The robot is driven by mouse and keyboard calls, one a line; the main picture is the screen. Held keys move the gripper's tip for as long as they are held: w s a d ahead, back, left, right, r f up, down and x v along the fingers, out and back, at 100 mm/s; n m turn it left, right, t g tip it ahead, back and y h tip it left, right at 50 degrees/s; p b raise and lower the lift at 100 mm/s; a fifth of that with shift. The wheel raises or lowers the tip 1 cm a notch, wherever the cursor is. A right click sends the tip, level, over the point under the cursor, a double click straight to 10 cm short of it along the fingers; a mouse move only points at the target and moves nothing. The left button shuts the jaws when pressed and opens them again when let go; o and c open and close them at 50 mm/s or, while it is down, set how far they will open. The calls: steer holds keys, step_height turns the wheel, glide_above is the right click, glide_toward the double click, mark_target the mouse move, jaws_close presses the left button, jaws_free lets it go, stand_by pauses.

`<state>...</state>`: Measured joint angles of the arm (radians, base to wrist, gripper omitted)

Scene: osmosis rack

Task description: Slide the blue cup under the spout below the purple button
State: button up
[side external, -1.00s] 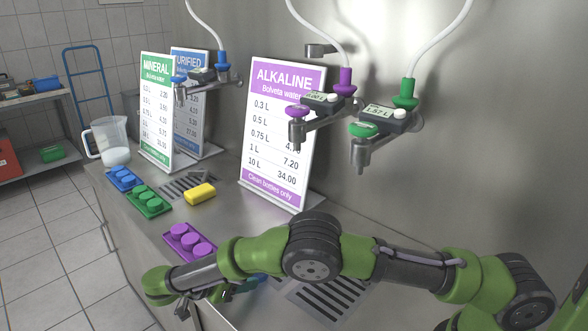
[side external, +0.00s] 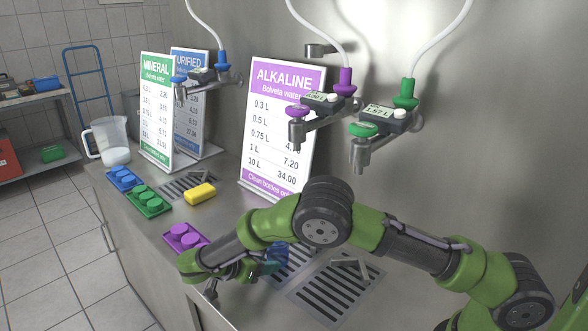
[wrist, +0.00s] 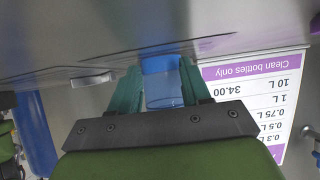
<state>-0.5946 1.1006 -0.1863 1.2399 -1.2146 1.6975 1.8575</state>
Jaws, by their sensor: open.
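The blue cup (side external: 276,257) is a translucent tumbler on the counter, beside the front part of a slotted drain grate. In the wrist view the cup (wrist: 163,88) stands between the two teal fingers of my gripper (wrist: 162,80). The fingers are open, one on each side of the cup; whether they touch it I cannot tell. In the side view my gripper (side external: 262,268) is partly hidden by my arm. The purple button (side external: 297,110) is on the wall tap, with its metal spout (side external: 297,135) just below it, above and behind the cup.
A second tap with a green button (side external: 363,129) hangs to the right, above another grate (side external: 335,295) with a grey metal piece (side external: 350,266). The Alkaline sign (side external: 281,140) stands behind the cup. Purple lids (side external: 185,238) and a yellow sponge (side external: 200,193) lie left.

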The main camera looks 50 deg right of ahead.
steer(key=shift+d, duration=3.55)
steer(key=shift+a, duration=2.6)
steer(key=shift+r, duration=0.1)
steer(key=a+r, duration=0.3)
steer(key=r, duration=0.3)
steer(key=shift+r, duration=0.4)
